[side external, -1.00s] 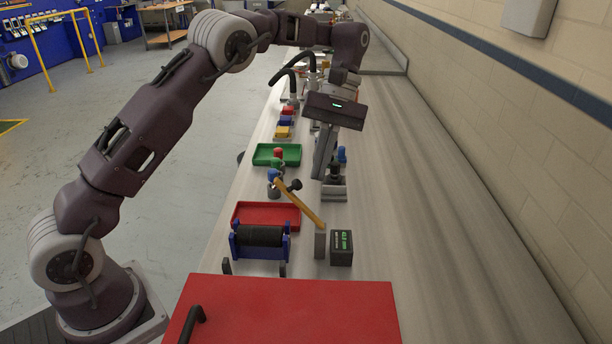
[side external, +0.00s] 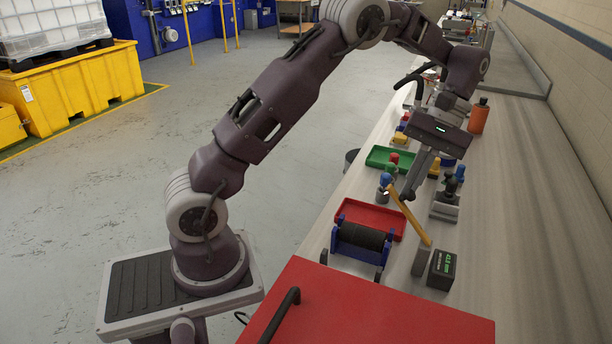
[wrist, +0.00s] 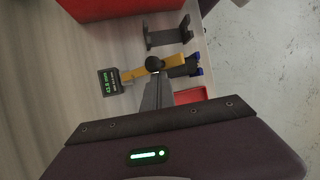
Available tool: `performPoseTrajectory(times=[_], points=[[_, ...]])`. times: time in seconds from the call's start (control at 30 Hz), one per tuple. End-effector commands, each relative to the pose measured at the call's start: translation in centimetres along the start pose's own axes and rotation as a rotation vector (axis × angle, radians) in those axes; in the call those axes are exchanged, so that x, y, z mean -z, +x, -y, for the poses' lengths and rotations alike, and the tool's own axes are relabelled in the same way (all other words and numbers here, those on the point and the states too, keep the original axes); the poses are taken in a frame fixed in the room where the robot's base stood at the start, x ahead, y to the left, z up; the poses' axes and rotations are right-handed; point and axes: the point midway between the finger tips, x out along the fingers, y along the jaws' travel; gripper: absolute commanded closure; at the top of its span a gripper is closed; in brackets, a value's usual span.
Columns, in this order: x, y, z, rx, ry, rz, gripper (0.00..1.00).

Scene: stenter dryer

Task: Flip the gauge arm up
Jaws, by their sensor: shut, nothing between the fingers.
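The gauge arm (side external: 409,217) is a yellow bar with a dark knob near its far end. It leans at a slant from a grey post (side external: 421,261) beside a black readout box (side external: 441,270) with green digits. In the wrist view the gauge arm (wrist: 175,61) and its round black knob (wrist: 155,64) lie just beyond my fingertips. My gripper (side external: 405,196) is shut and empty, pointing down close to the knob end of the arm. I cannot tell whether the fingers touch it. The readout box (wrist: 110,82) also shows in the wrist view.
A blue stand with a black roller (side external: 361,236) and a red tray (side external: 372,215) lie left of the gauge. A green tray (side external: 385,157) and small coloured-top parts stand behind. A red cabinet (side external: 370,310) fills the front.

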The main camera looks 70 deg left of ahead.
Motion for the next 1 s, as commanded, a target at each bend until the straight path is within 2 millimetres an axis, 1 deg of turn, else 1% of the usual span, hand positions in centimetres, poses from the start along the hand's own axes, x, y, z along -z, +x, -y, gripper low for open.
performPoseTrajectory(times=[0.1,0.17,0.23,0.3,0.47,0.5,0.6,0.63,0.7,1.0], points=[[0.7,1.6,1.7,0.002,-0.002,0.004,1.00],[1.1,2.6,2.3,0.002,-0.001,0.004,1.00],[1.6,3.6,3.0,-0.062,0.021,0.005,1.00],[2.0,4.5,3.4,-0.157,0.061,0.005,1.00],[3.2,7.2,3.9,-0.389,0.161,0.007,1.00],[4.1,7.2,3.2,-0.377,0.167,0.002,1.00],[6.0,7.8,2.6,-0.373,0.169,0.001,1.00],[6.5,7.7,2.6,-0.374,0.169,-0.001,1.00],[7.1,6.2,3.0,-0.375,0.169,-0.005,1.00],[7.2,0.5,5.3,-0.373,0.168,-0.005,1.00]])
